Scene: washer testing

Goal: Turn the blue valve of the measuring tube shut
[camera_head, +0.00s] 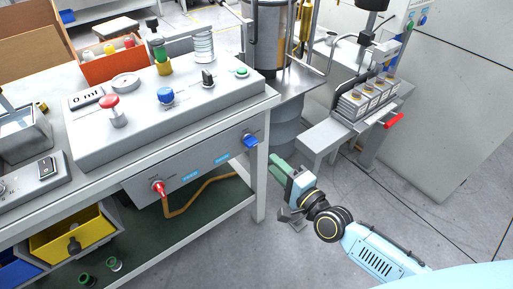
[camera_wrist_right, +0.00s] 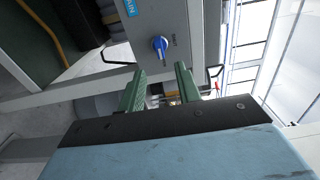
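The blue valve (camera_head: 251,141) is a small blue knob on the front panel of the grey bench unit, near the panel's right end. In the right wrist view the blue valve (camera_wrist_right: 159,44) shows ahead of the fingers, on the grey panel beside a blue label. My right gripper (camera_head: 276,165) is in front of the bench's right corner, below and to the right of the valve, apart from it. In the right wrist view its two green fingers (camera_wrist_right: 160,88) are spread with nothing between them. My left gripper is not in view.
A red valve (camera_head: 159,188) sits lower left on the same panel (camera_head: 205,168), with an orange hose below. A table leg (camera_head: 260,190) stands near my right gripper. A machine with a red handle (camera_head: 393,121) stands at the right. The floor around my right arm is clear.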

